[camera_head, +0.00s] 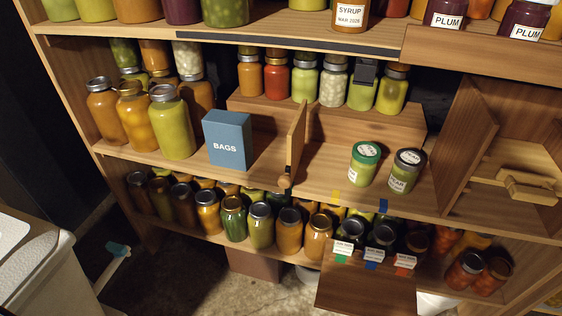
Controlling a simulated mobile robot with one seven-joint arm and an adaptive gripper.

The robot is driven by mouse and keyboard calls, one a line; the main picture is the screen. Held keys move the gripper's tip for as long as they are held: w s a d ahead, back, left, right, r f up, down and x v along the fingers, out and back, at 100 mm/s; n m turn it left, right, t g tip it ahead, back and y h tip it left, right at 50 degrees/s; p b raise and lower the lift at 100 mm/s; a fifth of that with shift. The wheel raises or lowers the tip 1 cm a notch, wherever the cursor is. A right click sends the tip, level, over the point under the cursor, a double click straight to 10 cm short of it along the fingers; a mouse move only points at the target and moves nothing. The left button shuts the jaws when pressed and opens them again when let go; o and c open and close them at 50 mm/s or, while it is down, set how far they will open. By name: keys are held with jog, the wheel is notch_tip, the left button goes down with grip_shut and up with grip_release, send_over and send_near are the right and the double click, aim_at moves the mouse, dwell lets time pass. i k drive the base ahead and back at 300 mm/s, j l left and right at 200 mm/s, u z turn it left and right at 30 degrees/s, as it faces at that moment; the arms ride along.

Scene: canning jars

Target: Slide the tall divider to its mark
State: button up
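The tall divider (296,136) is a thin upright wooden panel on the middle shelf, with a round knob (285,181) low at its front. It stands between the blue BAGS box (228,141) and two lidded jars. A yellow tape mark (335,195) is on the shelf's front edge, a little right of the divider. A blue tape mark (383,206) is farther right. The divider is apart from both marks. I cannot tell which mark belongs to it. My gripper is not in view.
A green-lidded jar (364,164) and a dark-lidded jar (406,170) stand right of the divider, behind the marks. A raised wooden step (350,124) with several jars is behind. Bare shelf lies between the divider and the green-lidded jar.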

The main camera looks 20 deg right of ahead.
aim_at(296, 136)
jog(key=k+l+z, duration=0.15)
jog(key=l, duration=0.25)
jog(key=k+l+z, duration=0.1)
jog(key=l, duration=0.25)
jog(key=k+l+z, duration=0.15)
jog(key=l, duration=0.25)
